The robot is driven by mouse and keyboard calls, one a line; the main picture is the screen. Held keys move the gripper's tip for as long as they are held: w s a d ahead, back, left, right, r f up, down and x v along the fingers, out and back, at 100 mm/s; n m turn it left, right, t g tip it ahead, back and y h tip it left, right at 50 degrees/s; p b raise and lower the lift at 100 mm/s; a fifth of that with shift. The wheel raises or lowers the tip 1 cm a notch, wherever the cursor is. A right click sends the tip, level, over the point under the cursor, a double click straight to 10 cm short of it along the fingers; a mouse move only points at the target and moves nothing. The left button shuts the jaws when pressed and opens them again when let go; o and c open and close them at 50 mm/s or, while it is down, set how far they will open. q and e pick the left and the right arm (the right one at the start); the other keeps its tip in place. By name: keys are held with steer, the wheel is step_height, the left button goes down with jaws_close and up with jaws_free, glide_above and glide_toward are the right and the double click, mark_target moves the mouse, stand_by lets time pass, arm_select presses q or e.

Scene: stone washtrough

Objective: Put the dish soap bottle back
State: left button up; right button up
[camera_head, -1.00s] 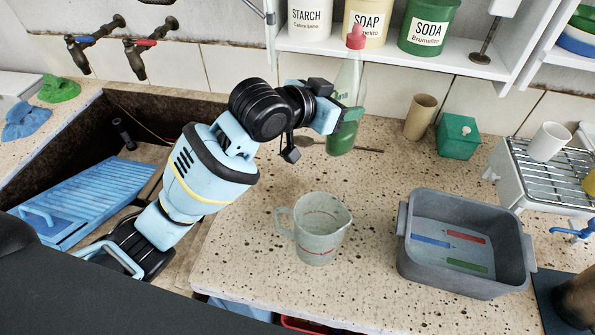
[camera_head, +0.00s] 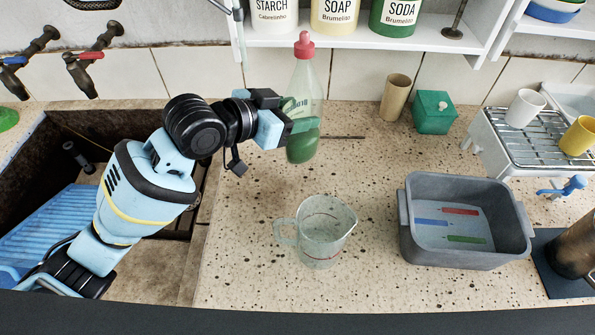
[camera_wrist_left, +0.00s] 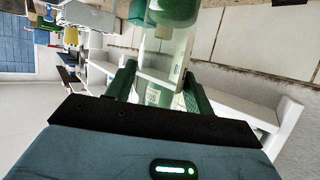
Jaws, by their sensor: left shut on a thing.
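The dish soap bottle (camera_head: 309,84) is clear with a red cap and green liquid in its lower part. It is nearly upright over the back of the speckled counter (camera_head: 240,240), below the shelf. My left gripper (camera_head: 301,118) is shut on the bottle's middle from the left. In the left wrist view the bottle (camera_wrist_left: 165,62) lies between the two green fingers (camera_wrist_left: 160,88). Whether its base touches the counter I cannot tell. My right gripper is not in view.
A measuring jug (camera_head: 322,232) and a grey tub (camera_head: 462,258) stand in front. A beige tumbler (camera_head: 395,97), a green box (camera_head: 434,113) and a dish rack (camera_head: 527,140) are to the right. The shelf (camera_head: 400,35) with several canisters hangs behind. The trough is left.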

mark_target(286, 151)
arm_select(q)
steer(key=shift+f+b, duration=0.55)
steer(key=shift+f, duration=4.5)
steer(key=o, duration=1.2)
steer(key=shift+a+r, duration=0.15)
steer(key=shift+r, duration=0.1)
steer(key=v, duration=1.1)
steer(key=shift+s+a+r, duration=0.1)
steer(key=shift+s+a, duration=0.15)
steer(key=shift+s, duration=0.05)
